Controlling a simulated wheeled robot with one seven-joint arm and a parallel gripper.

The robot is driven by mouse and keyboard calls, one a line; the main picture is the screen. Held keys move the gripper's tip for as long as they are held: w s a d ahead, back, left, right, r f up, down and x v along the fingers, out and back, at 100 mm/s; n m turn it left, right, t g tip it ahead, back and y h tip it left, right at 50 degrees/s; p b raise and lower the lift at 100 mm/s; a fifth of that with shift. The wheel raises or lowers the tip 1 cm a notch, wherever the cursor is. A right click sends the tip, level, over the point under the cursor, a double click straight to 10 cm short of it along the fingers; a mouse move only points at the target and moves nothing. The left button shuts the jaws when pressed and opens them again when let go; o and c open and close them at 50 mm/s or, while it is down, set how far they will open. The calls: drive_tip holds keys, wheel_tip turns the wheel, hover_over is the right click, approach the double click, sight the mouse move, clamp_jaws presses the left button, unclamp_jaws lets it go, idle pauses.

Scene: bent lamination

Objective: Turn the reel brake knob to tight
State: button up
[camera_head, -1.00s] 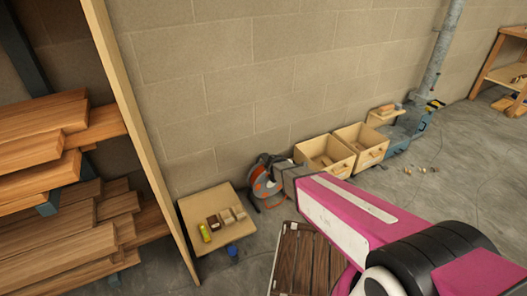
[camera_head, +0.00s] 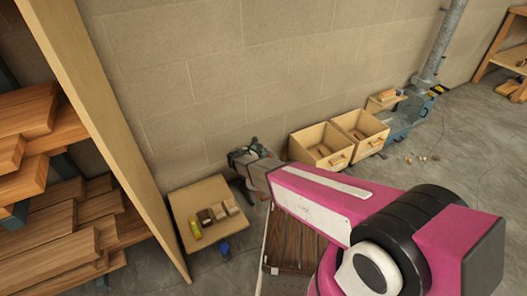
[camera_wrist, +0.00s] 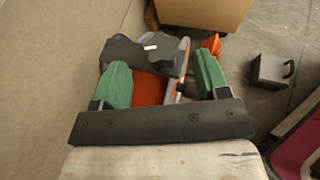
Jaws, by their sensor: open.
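In the wrist view, a dark lobed knob (camera_wrist: 160,56) with a small white mark lies between and just beyond the green fingertips of my gripper (camera_wrist: 163,75). The jaws are apart, and I cannot tell whether either finger touches the knob. Behind it shows part of the orange-and-grey reel (camera_wrist: 150,90). The scale or marks for tight cannot be made out.
A low wooden board (camera_head: 180,206) with small blocks and a yellow item stands left of the reel. Two open wooden bins (camera_head: 305,157) stand to its right along the wall. A dark weight-like block (camera_wrist: 268,72) is on the floor. A lumber rack (camera_head: 120,130) is at left.

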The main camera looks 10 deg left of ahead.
sight(263, 151)
drive_tip(key=shift+x, duration=2.45)
drive_tip(key=c, duration=0.9)
